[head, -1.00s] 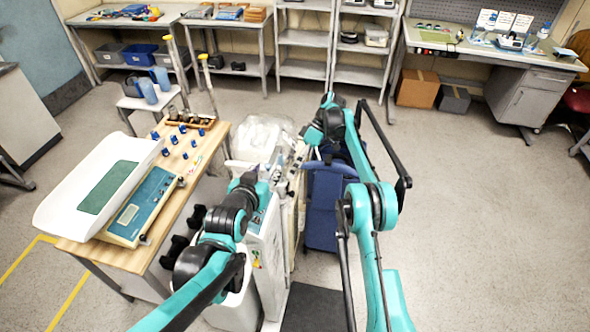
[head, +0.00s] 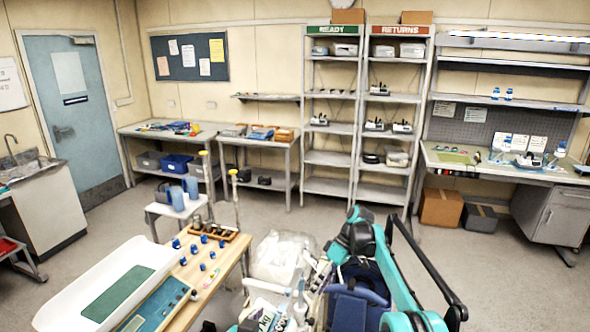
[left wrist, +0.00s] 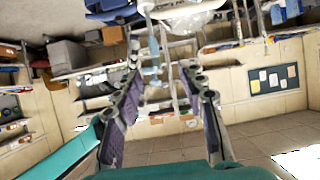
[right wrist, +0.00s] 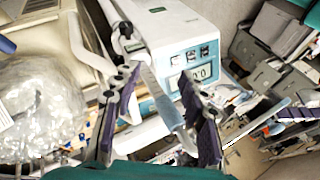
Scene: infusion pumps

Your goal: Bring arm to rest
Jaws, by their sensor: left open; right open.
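My left gripper (left wrist: 165,72) is open and empty in the left wrist view, with its two fingers apart and the room behind them. My right gripper (right wrist: 160,76) is open in the right wrist view. Behind and between its fingers is a white device with a blue panel and a small display (right wrist: 190,65); I see no grip on it. In the head view my teal right arm (head: 395,270) is bent at the lower right. The left arm is not clearly visible there, and neither set of fingertips can be made out.
A wooden table (head: 232,256) at the lower left bears a white tray scale (head: 65,300) and small blue parts (head: 193,249). A clear plastic-wrapped bundle (head: 280,255) and a dark blue chair-like item (head: 355,305) are close to the right arm. Floor (head: 500,285) at the right is clear.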

